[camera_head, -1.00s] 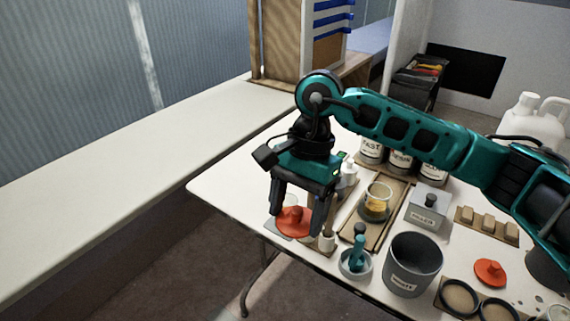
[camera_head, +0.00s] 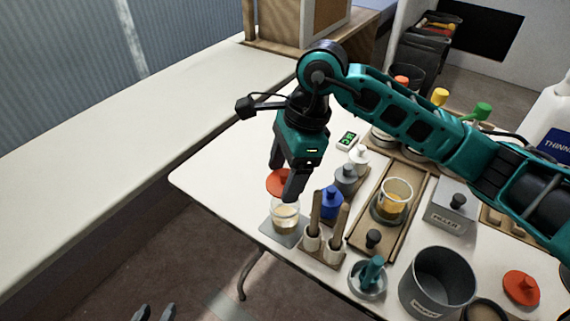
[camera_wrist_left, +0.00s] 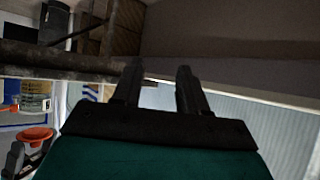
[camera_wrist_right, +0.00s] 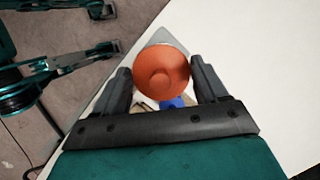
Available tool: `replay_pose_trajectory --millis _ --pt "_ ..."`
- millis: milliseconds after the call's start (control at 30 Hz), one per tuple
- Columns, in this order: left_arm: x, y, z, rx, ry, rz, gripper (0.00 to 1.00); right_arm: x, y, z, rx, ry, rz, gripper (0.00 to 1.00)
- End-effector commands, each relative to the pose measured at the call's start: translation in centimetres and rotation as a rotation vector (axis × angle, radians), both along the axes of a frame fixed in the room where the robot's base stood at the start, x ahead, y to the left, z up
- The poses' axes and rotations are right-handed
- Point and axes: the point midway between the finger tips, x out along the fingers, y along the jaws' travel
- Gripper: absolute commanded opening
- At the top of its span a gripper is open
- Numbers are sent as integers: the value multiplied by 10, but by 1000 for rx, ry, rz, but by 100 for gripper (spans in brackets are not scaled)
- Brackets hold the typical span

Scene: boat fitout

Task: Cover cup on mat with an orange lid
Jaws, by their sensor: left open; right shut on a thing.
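My right gripper (camera_head: 282,182) is shut on the orange lid (camera_head: 278,182) at the table's left corner. In the right wrist view the lid (camera_wrist_right: 161,72) sits between the fingers, knob toward the camera. The clear cup (camera_head: 285,216), with pale amber contents, stands upright on the grey mat (camera_head: 293,238). The left wrist view, which looks upside down, shows a gap between lid (camera_wrist_left: 35,136) and cup (camera_wrist_left: 34,103). My left gripper (camera_head: 155,312) is open and empty, low at the picture's bottom, off the table; its fingers (camera_wrist_left: 158,88) are apart.
A wooden holder (camera_head: 322,255) with upright handles stands right of the mat, near a blue bottle (camera_head: 331,203). A wooden tray (camera_head: 409,205) holds an amber-filled cup (camera_head: 395,198). A second orange lid (camera_head: 521,287) lies at right.

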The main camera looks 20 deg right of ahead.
Motion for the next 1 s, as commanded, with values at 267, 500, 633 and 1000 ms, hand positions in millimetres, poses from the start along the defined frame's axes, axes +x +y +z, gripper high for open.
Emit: replay_pose_trajectory --millis 267,500,633,1000 --pt "-3 0 -11 3 15 -5 43 0 0 -19 1 2 1 44" --pt "-2 -5 -22 -8 18 -14 43 0 0 -41 0 0 0 44" --pt "1 -11 -18 -17 10 -25 43 0 0 -46 0 0 1 44" --pt "7 -11 -11 -17 -3 -25 43 0 0 -45 0 1 1 44"
